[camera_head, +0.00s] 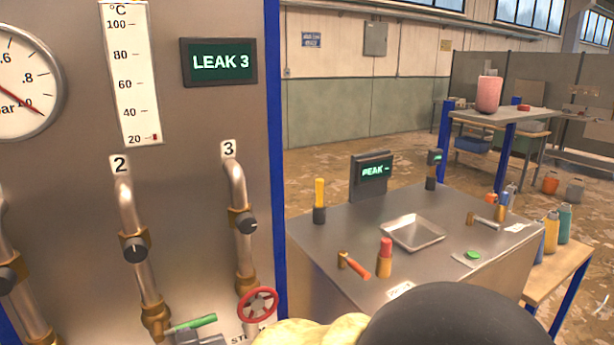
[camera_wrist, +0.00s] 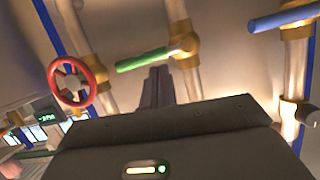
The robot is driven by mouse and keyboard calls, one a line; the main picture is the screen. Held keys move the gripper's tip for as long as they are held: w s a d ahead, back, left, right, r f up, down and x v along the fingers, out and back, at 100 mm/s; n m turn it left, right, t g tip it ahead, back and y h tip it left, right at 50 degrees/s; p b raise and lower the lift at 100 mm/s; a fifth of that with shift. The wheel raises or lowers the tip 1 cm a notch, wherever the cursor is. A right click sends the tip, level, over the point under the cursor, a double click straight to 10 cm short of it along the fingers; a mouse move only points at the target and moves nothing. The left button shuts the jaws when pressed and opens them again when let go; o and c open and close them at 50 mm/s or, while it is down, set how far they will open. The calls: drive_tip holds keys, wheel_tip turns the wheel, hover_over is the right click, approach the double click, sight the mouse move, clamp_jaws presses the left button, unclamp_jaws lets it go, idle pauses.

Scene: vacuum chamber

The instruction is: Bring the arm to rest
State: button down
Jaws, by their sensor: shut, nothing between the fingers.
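My gripper (camera_wrist: 158,82) shows in the wrist view with its two dark fingers together and nothing between them. The fingers point toward the pipe panel, just below a green valve handle (camera_wrist: 143,60); whether they touch it I cannot tell. A red handwheel (camera_wrist: 101,70) is to the left of the fingers. In the head view the green handle (camera_head: 192,324) and the red handwheel (camera_head: 258,305) are at the bottom of the panel. A dark rounded part of my arm covers the bottom right of the head view.
The steel panel (camera_head: 190,130) with pipes, gauges and a "LEAK 3" display (camera_head: 219,62) fills the left. A metal bench (camera_head: 335,240) with a tray (camera_head: 414,247), a hammer (camera_head: 354,265) and bottles stands right. A blue handle (camera_wrist: 285,18) is at the wrist view's upper right.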

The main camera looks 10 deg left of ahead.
drive_tip(key=w+d+f+m+g+h+p, duration=0.1)
drive_tip(key=w+d+f+g+h, duration=0.15)
drive_tip(key=d, duration=0.75)
drive_tip(key=w+d+f+m+g+h, duration=0.1)
drive_tip(key=w+d+f+h, duration=0.2)
drive_tip(key=d, duration=0.6)
drive_tip(key=s+d+f+m+g+h, duration=0.1)
drive_tip(key=s+d, duration=0.1)
drive_tip(key=d, duration=0.5)
drive_tip(key=s+d+f+m+g+h, duration=0.1)
drive_tip(key=s+d+f+g, duration=0.1)
drive_tip(key=d, duration=0.5)
drive_tip(key=s+d+f+m+g+h+p, duration=0.1)
drive_tip(key=s+d+m+g, duration=0.1)
drive_tip(key=d, duration=0.6)
drive_tip(key=shift+s+f, duration=0.15)
drive_tip(key=shift+s, duration=0.65)
drive_tip(key=shift+d, duration=0.1)
drive_tip(key=shift+w, duration=0.1)
